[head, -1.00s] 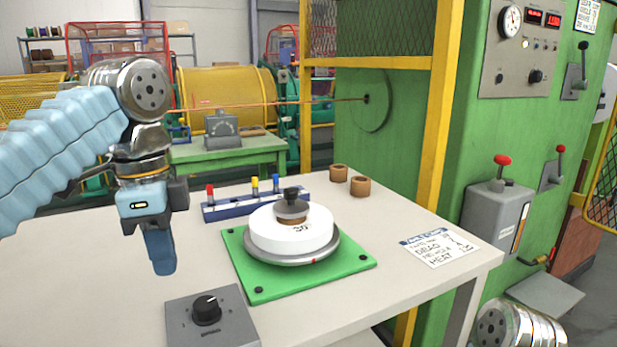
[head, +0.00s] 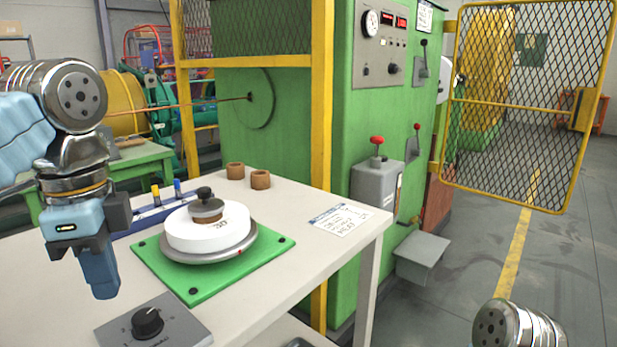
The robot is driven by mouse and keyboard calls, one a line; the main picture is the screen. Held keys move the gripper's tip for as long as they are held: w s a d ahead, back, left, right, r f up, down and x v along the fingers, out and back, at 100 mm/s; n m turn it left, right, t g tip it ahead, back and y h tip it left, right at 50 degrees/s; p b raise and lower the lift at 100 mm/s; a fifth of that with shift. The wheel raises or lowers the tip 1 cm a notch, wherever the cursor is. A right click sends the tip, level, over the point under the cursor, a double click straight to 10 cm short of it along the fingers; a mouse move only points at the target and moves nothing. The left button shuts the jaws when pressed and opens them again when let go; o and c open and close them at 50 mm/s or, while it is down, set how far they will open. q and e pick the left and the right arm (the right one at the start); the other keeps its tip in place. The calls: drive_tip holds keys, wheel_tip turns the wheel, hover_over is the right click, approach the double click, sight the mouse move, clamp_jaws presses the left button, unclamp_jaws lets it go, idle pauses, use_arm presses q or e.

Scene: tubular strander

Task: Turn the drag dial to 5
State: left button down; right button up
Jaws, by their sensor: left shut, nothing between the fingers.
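A grey control box (head: 185,322) with a black knob (head: 147,322) sits at the table's near edge, low in the head view. Marks around the knob are too small to read, and I cannot tell whether it is the drag dial. My left gripper (head: 104,292) points down at the left, shut and empty, above and to the left of the box and apart from it. My right gripper is out of view; only a silver part of my right arm shows at the bottom right. A paper note (head: 338,219) with handwriting lies at the table's right corner.
A white disc (head: 205,232) with a dark-knobbed weight stands on a green base (head: 175,280). Behind it are a blue rack (head: 150,218) with coloured pegs and two brown rings (head: 235,171). A green machine (head: 300,140) with levers and a mesh gate (head: 530,110) stand beyond.

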sight(146, 322)
use_arm(q)
wheel_tip(146, 322, down, 6)
drive_tip(key=b, duration=0.4)
drive_tip(key=shift+b, duration=0.35)
